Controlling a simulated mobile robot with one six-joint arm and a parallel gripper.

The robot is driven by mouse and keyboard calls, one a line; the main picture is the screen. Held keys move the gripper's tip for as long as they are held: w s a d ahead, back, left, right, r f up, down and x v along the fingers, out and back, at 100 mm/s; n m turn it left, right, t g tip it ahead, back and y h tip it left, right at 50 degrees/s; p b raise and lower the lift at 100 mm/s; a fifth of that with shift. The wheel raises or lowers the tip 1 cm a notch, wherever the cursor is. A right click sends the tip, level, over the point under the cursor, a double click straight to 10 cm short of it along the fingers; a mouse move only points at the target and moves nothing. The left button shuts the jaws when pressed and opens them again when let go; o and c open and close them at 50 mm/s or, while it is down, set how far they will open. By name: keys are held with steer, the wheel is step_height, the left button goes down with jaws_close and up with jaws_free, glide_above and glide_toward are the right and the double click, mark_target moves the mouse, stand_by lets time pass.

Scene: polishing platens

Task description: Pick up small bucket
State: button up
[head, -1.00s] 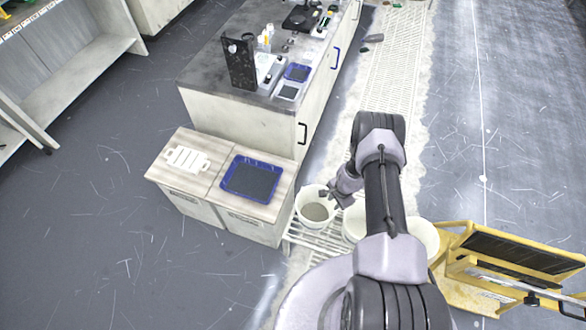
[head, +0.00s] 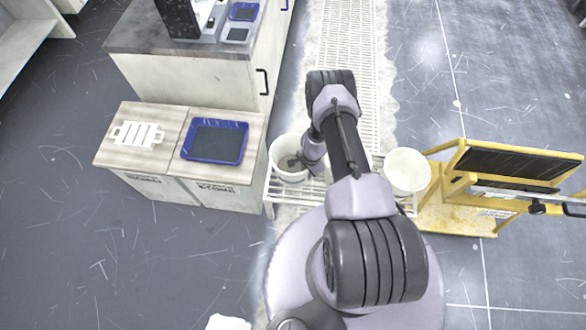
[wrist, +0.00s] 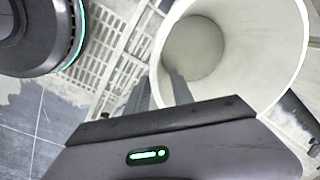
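A white bucket (head: 277,171) stands on a slatted white rack, left of my arm in the head view. My gripper (head: 294,162) is at this bucket's mouth. In the wrist view a white bucket (wrist: 275,55) fills the upper right, open side toward the camera. My gripper's dark fingers (wrist: 158,92) reach to its near rim, one inside the wall and one outside. Whether they press on the wall is not clear. Another white bucket (head: 407,170) stands right of my arm. My arm covers the space between the two buckets.
A low cabinet left of the rack holds a blue tray (head: 187,155) and a white slotted holder (head: 137,134). A taller bench (head: 140,35) stands behind it. A yellow frame (head: 440,185) with a dark panel stands at the right. The slatted rack (head: 285,190) lies under the buckets.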

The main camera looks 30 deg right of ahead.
mark_target(306, 175)
steer(key=f+b, duration=0.3)
steer(key=f, duration=0.1)
steer(key=shift+w+a, duration=0.15)
steer(key=shift+w, duration=0.1)
steer(key=shift+r, duration=0.2)
steer(key=shift+c, duration=0.4)
jaws_close()
stand_by(0.4)
